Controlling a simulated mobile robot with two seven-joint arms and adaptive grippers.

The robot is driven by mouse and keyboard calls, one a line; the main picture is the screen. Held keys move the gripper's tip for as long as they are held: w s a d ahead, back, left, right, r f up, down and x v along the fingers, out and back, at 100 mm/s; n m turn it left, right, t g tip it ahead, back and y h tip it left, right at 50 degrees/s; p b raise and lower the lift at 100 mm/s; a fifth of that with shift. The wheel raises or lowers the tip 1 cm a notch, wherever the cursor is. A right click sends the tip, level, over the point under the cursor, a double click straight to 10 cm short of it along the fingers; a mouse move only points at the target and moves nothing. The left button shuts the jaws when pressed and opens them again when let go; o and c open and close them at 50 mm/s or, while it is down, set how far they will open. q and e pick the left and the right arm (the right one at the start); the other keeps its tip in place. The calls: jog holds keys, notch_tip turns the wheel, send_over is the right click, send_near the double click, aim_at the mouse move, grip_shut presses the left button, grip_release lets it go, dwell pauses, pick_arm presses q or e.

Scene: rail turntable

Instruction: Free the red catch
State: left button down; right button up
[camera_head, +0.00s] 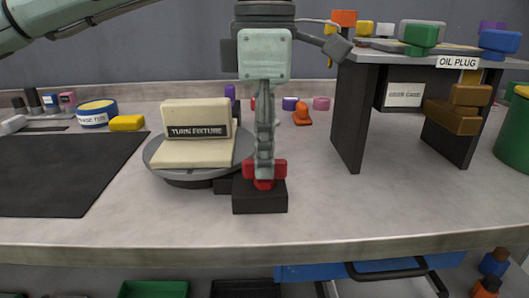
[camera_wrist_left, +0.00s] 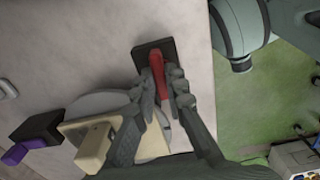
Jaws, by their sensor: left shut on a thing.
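The red catch (camera_head: 264,184) stands on a small black block (camera_head: 260,200) at the front edge of the turntable. My left gripper (camera_head: 264,168) points straight down over it, with its fingers shut on the catch. In the left wrist view, the red catch (camera_wrist_left: 157,66) is a bar between the two fingers (camera_wrist_left: 164,88), running over the black block (camera_wrist_left: 149,49). Part of the catch is hidden by the fingers. The round grey turntable (camera_head: 155,160) carries the cream turn fixture (camera_head: 180,152), just left of the gripper. My right gripper is in neither view.
A dark mat (camera_head: 65,170) lies on the left of the grey bench (camera_head: 330,215). A dark shelf (camera_head: 350,115) labelled "OIL PLUG" stands at the right with coloured blocks. An orange piece (camera_head: 302,117) lies behind the gripper. The bench front right of the catch is clear.

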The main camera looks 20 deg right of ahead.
pick_arm(q)
jog(key=c, duration=1.6)
grip_release()
jog(key=shift+o, duration=0.2)
jog(key=shift+r, duration=0.1)
notch_tip(320, 180, up, 12)
